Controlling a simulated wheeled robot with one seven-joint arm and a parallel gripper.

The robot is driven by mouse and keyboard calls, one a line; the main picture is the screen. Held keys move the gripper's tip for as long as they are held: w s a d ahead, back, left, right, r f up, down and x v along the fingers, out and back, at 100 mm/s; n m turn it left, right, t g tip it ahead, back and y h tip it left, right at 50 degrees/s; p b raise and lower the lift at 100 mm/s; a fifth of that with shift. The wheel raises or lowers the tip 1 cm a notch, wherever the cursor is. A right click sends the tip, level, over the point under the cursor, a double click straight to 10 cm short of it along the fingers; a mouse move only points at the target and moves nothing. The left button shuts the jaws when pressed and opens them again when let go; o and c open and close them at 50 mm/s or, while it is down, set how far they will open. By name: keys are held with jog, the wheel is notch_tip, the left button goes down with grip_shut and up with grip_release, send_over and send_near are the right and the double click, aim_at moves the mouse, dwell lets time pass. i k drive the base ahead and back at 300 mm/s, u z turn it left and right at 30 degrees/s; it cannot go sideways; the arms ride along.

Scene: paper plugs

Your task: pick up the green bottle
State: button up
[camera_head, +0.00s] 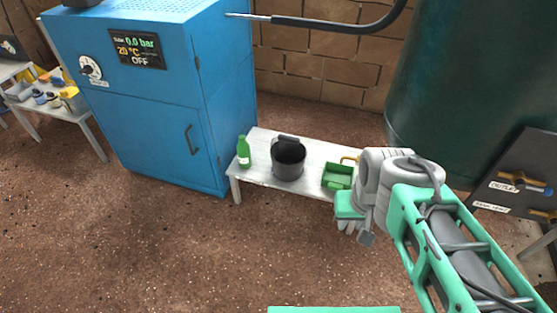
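The green bottle (243,152) stands upright at the left end of a low white bench (262,179), close to the blue cabinet. It has a pale label near its base. My gripper (354,230) is to the right of the bottle and nearer to me, in front of the bench's right part. It is well apart from the bottle. Its fingers point down and are small and partly hidden by my wrist, so I cannot tell whether they are open or shut.
A dark bucket (288,160) stands right of the bottle on the bench, then a green tray (338,176). The blue cabinet (160,110) rises behind left, a large dark green tank (470,75) behind right. The brown floor (190,245) in front is clear.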

aim_at(243, 148)
jog(key=u, duration=0.25)
jog(key=k, duration=0.3)
jog(key=z, duration=0.05)
jog(key=i, duration=0.8)
jog(key=u, duration=1.1)
jog(key=i, duration=0.45)
jog(key=u, duration=0.5)
